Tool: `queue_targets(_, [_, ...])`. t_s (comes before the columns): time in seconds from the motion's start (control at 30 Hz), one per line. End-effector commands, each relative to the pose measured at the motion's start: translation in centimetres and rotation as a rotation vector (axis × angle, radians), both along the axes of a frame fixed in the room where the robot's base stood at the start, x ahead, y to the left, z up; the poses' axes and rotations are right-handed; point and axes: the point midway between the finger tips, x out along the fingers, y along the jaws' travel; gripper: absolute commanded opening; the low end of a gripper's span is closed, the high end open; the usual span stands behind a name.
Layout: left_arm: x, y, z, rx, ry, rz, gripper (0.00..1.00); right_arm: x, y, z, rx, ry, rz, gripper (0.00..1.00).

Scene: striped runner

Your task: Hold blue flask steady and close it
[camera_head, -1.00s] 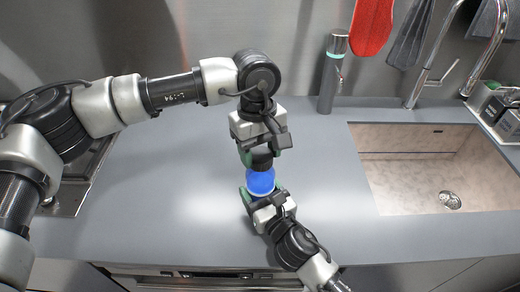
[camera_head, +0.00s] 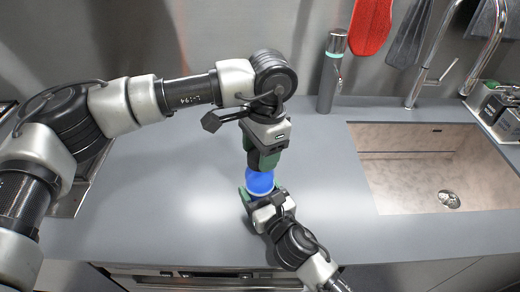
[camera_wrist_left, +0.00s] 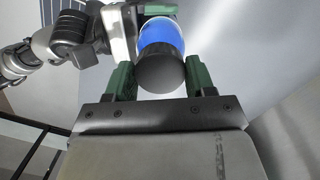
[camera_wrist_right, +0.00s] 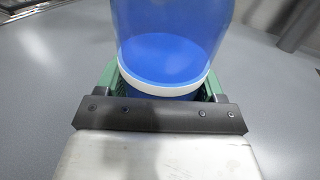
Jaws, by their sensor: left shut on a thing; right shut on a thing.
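The blue flask (camera_head: 260,182) stands above the grey counter near its middle. In the right wrist view the flask (camera_wrist_right: 170,50) fills the top, with a white band low on its body. My right gripper (camera_head: 261,192) is shut on the flask's lower body from the front. My left gripper (camera_head: 262,164) comes from above and is shut on the black lid (camera_wrist_left: 160,68), which sits at the top of the flask in the left wrist view. I cannot tell how tightly the lid sits.
The grey counter (camera_head: 160,190) is clear around the flask. A sink (camera_head: 420,180) with a tap (camera_head: 425,80) lies to the right. A grey bottle (camera_head: 329,80) stands at the back wall. A red mitt (camera_head: 371,25) and dark cloths hang there.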

Motion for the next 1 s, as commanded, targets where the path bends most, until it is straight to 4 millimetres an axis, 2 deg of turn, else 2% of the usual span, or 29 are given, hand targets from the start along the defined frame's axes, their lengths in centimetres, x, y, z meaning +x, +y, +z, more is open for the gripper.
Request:
queue_targets(0.1, [0.1,0.1,0.1,0.000,-0.003,0.004,0.33,0.0,0.0,0.0,0.000,0.000,0.000,0.02])
queue_targets(0.13, [0.1,0.1,0.1,0.000,-0.003,0.004,0.56,0.0,0.0,0.0,0.000,0.000,0.000,0.02])
queue_targets(0.3, [0.1,0.0,0.1,0.000,-0.002,0.005,0.80,0.0,0.0,0.0,0.000,0.000,0.000,0.02])
queue_targets(0.63, [0.0,0.0,0.4,-0.001,-0.001,0.005,0.80,0.0,0.0,0.0,0.000,0.000,0.000,0.02])
queue_targets(1.0, [0.0,0.0,4.5,0.000,-0.002,0.004,0.80,0.0,0.0,0.0,0.000,0.000,0.000,0.02])
